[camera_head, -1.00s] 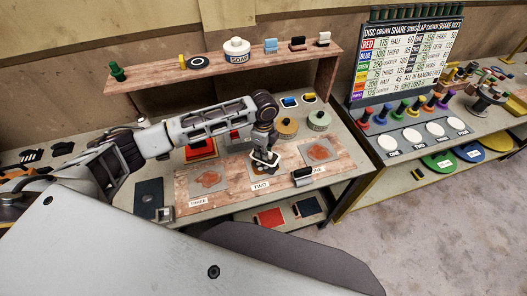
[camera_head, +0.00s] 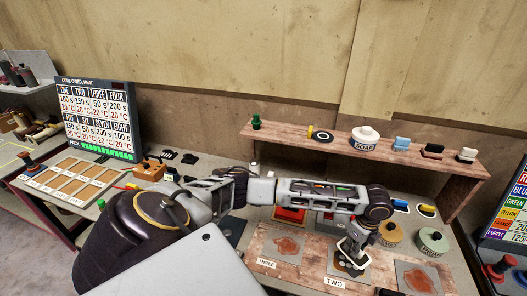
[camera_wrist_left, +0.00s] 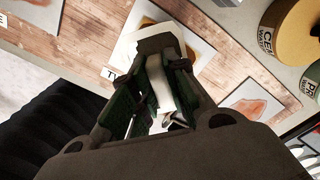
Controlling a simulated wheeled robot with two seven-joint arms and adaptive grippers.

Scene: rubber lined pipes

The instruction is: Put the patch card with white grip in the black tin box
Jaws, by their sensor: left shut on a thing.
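My left gripper (camera_head: 352,249) is low over the wooden board (camera_head: 305,272), at the place labelled TWO. It also shows in the left wrist view (camera_wrist_left: 157,105), with its fingers shut on a white grip (camera_wrist_left: 158,82). I cannot clearly pick out the black tin box. My right gripper is not in view.
A raised wooden shelf (camera_head: 300,140) stands behind, with a soap tub (camera_head: 366,137) and small blocks. A red container (camera_head: 288,215) is behind the board. Round tins (camera_head: 432,241) stand right of the gripper. A wooden tray (camera_head: 68,182) and sign (camera_head: 97,120) are left.

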